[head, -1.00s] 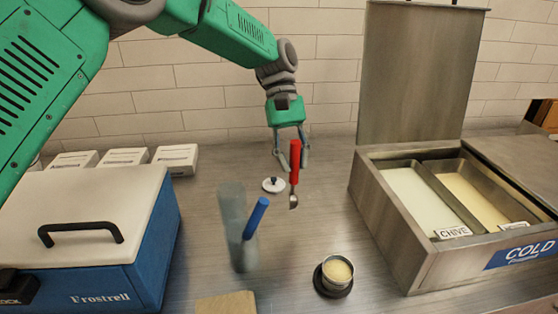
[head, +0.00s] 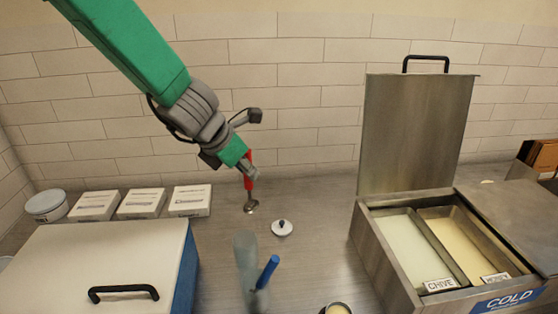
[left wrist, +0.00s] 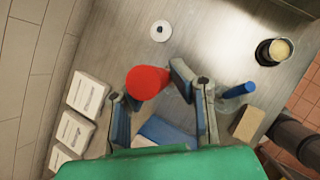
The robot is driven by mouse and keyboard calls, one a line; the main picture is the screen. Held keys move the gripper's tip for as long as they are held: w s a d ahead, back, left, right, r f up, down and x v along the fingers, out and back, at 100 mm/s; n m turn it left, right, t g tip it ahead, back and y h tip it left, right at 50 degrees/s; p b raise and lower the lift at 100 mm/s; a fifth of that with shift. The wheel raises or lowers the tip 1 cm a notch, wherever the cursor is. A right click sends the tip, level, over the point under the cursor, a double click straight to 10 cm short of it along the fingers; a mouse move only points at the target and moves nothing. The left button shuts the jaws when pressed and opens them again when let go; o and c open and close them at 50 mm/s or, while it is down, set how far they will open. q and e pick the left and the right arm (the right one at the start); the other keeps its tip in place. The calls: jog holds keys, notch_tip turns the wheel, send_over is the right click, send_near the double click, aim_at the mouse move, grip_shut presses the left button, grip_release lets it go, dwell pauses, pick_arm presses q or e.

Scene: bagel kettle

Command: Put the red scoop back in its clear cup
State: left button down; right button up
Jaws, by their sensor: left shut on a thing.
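My left gripper (head: 246,168) is shut on the red scoop (head: 249,184) and holds it near upright, metal bowl down, above the back of the steel counter. In the left wrist view the end of its red handle (left wrist: 147,82) shows by the fingers of my left gripper (left wrist: 152,88). My right gripper is not in view.
White boxes (head: 140,203) line the back left, behind the blue cooler (head: 184,277). The cold well (head: 375,255) stands right. A small tub (head: 337,309) is at the front edge. Counter between lid and well is clear.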

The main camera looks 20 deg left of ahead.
pick_arm(q)
notch_tip(320, 180, down, 16)
jog(key=s+a+n+b, duration=0.1)
jog(key=b, duration=1.1)
jog(key=shift+s+a+r+y, duration=0.15)
jog(key=shift+s+y, duration=0.05)
jog(key=shift+y, duration=0.1)
jog(key=c, duration=1.3)
grip_release()
jog(key=shift+c, duration=0.2)
jog(key=shift+r, duration=0.1)
jog(key=d+v, duration=0.1)
jog(key=v, duration=1)
jog(key=shift+s+a+r, duration=0.25)
jog(key=shift+s+a, duration=0.1)
jog(key=shift+a, duration=0.15)
